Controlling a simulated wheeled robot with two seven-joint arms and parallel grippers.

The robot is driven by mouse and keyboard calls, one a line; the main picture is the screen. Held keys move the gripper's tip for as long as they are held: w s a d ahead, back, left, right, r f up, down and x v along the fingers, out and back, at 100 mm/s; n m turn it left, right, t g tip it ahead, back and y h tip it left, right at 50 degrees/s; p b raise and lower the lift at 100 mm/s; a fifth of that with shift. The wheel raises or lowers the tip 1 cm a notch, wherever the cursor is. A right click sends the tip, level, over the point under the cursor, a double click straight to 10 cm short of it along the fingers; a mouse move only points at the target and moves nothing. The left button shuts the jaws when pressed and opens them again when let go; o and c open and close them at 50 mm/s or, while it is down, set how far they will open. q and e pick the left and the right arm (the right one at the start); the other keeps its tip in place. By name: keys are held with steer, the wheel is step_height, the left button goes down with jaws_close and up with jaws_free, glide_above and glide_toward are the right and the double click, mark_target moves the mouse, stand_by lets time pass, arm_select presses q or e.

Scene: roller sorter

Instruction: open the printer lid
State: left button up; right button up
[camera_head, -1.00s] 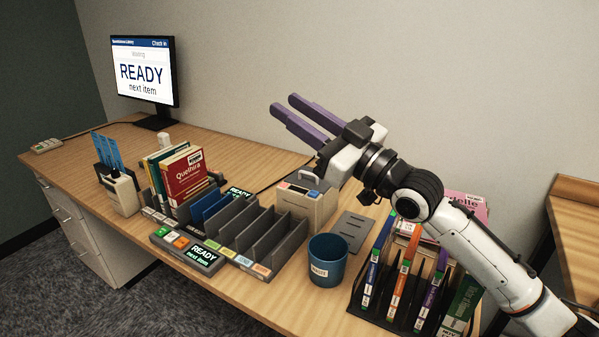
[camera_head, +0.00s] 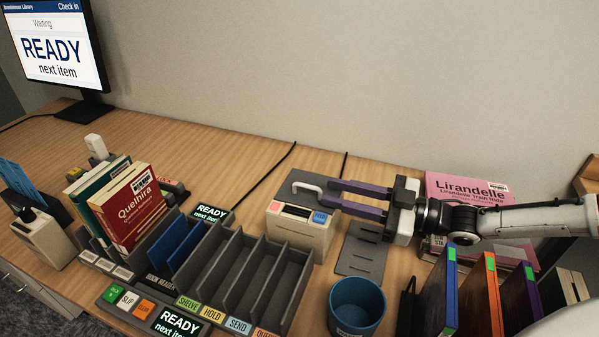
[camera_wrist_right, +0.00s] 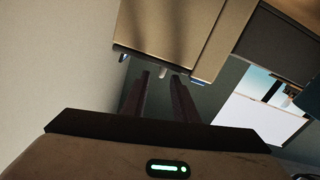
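The printer (camera_head: 300,230) is a beige box with a dark slot and red and blue buttons, at the middle of the desk. Its dark grey top, the lid, lies flat and looks closed. A white handle (camera_head: 308,187) stands at its left end. My right gripper (camera_head: 328,193) comes in from the right with two purple fingers spread apart and empty. The fingers are above the lid, their tips just right of the handle; I cannot tell whether they touch it. In the right wrist view the open fingers (camera_wrist_right: 160,76) point at a beige body. My left gripper is out of view.
A blue bin (camera_head: 357,306) and a grey plate (camera_head: 361,252) are right of the printer. A divided sorter rack (camera_head: 262,275) stands in front. Upright books (camera_head: 487,290) and a pink book (camera_head: 468,186) are near my right arm. The wall is behind.

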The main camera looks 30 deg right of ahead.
mark_target(307, 186)
steer(key=x, duration=0.7)
steer(key=shift+s+a+p, duration=0.1)
steer(key=shift+s+p, duration=0.05)
steer(key=shift+p, duration=0.15)
jaws_close()
